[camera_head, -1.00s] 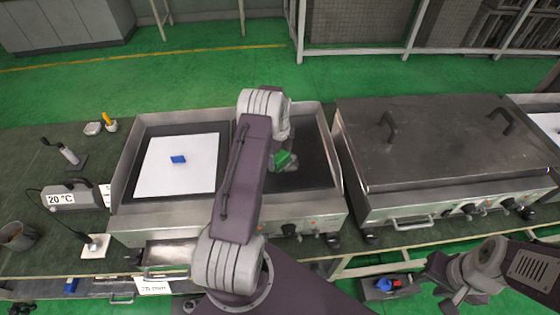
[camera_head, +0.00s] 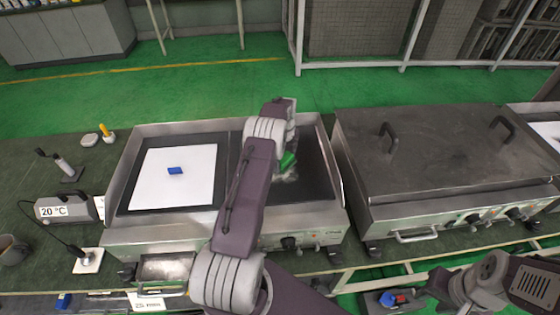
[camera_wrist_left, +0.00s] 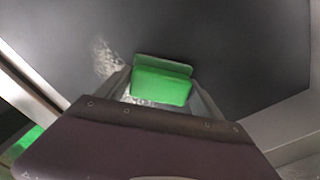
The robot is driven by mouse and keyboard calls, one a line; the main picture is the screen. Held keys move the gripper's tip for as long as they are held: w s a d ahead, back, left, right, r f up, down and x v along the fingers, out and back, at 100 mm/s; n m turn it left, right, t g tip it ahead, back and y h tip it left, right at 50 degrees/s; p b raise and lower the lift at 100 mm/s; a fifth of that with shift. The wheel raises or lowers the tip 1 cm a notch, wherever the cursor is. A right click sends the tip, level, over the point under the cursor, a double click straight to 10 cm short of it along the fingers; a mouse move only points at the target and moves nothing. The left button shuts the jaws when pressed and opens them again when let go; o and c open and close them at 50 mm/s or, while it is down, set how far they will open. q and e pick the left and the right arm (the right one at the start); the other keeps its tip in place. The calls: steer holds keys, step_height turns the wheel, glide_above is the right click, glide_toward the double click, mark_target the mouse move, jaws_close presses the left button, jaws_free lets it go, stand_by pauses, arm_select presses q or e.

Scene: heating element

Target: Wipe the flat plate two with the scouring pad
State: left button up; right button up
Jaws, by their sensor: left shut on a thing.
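The scouring pad (camera_head: 287,160) is green and held in my left gripper (camera_head: 284,165) over the right-hand dark plate (camera_head: 312,165) of the open griddle. In the left wrist view the pad (camera_wrist_left: 162,82) sits between the fingers of my left gripper (camera_wrist_left: 165,92), low over the dark plate (camera_wrist_left: 225,45). I cannot tell for sure whether it touches the surface. A whitish smear (camera_wrist_left: 103,57) shows on the plate beside the pad. My left arm hides part of the plate's left side. My right gripper (camera_head: 440,285) is low at the right; its fingers are unclear.
The left plate carries a white sheet (camera_head: 150,190) with a small blue block (camera_head: 175,170). A griddle with a closed lid (camera_head: 440,150) stands to the right. A 20 °C display (camera_head: 52,211), a cup (camera_head: 12,250) and a yellow-handled tool (camera_head: 104,130) are at the left.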

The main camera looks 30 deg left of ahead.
mark_target(285, 164)
arm_select(q)
steer(key=shift+s+d+r+p, duration=0.1)
steer(key=shift+s+d+p, duration=0.8)
steer(key=shift+s, duration=0.3)
steer(key=shift+s+d+f, duration=0.2)
steer(key=shift+s+d, duration=0.3)
steer(key=shift+s, duration=0.05)
steer(key=shift+s+d+r+p, duration=0.1)
steer(key=shift+s+d+p, duration=0.15)
steer(key=shift+p, duration=0.2)
steer(key=shift+s+d+p, duration=0.7)
steer(key=shift+s+d, duration=0.15)
steer(key=shift+s, duration=0.25)
steer(key=shift+s+d, duration=0.2)
steer(key=shift+s, duration=0.05)
step_height(285, 164, up, 6)
steer(key=p, duration=0.4)
steer(key=shift+p, duration=0.35)
